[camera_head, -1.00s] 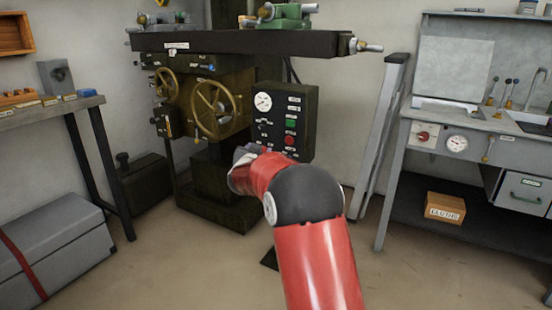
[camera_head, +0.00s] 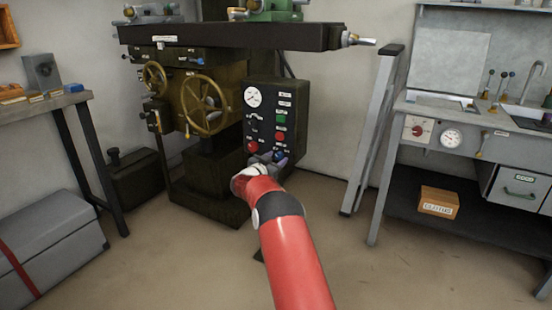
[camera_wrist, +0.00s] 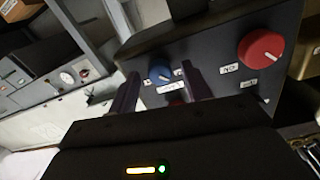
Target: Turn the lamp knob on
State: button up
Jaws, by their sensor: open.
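The dark control panel (camera_head: 292,92) stands on the front of the milling machine. Low on it are a red knob (camera_head: 252,147) at left and a blue knob (camera_head: 279,154) at right, partly behind my gripper (camera_head: 266,160). In the wrist view the panel appears turned, with the large red knob (camera_wrist: 261,48) at right and the blue knob (camera_wrist: 160,75) between my open fingertips (camera_wrist: 160,72). The fingers look apart from the knob, one on each side. A label (camera_wrist: 171,88) is beside it, but I cannot read it, so which knob is the lamp's is unclear.
A gauge (camera_head: 252,96), a green button (camera_head: 281,118) and a red button (camera_head: 280,136) sit higher on the panel. The brass handwheel (camera_head: 207,105) is at left, and the machine table (camera_head: 240,38) overhangs. A grey bench (camera_head: 480,150) stands at right. Floor in front is clear.

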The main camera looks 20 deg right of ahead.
jog(key=shift+w+d, duration=0.15)
jog(key=shift+d, duration=0.1)
jog(key=c, duration=1)
